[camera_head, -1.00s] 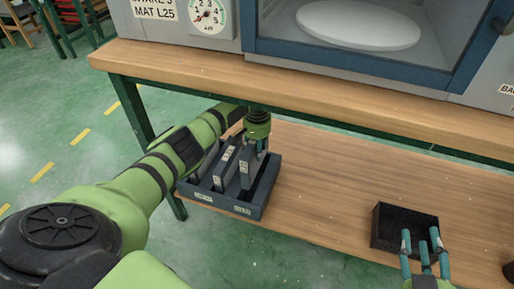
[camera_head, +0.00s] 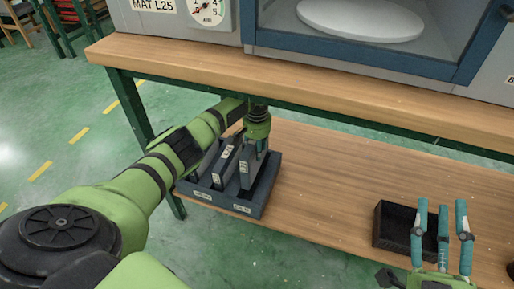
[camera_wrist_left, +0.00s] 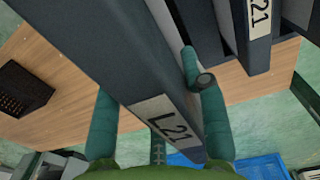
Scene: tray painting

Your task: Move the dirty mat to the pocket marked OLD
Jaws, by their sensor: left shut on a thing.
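My left gripper (camera_head: 259,140) is shut on a dark grey slab (camera_wrist_left: 125,65) marked L21 at the right end of the rack. Its teal fingers straddle the slab in the left wrist view. A second dark slab (camera_wrist_left: 258,45), also marked 21, stands beside it. In the head view the slabs stand upright in the grey rack (camera_head: 225,203) on the lower shelf. The rack's front labels are too small to read, so I cannot tell which pocket is OLD. No dirt is visible on a mat. My right gripper (camera_head: 443,228) is open and empty at the lower right.
A black open box (camera_head: 392,225) stands on the lower wooden shelf (camera_head: 320,190) close to my right gripper. The shelf between rack and box is clear. The upper bench (camera_head: 290,85) overhangs the shelf and carries a cabinet with a white disc inside.

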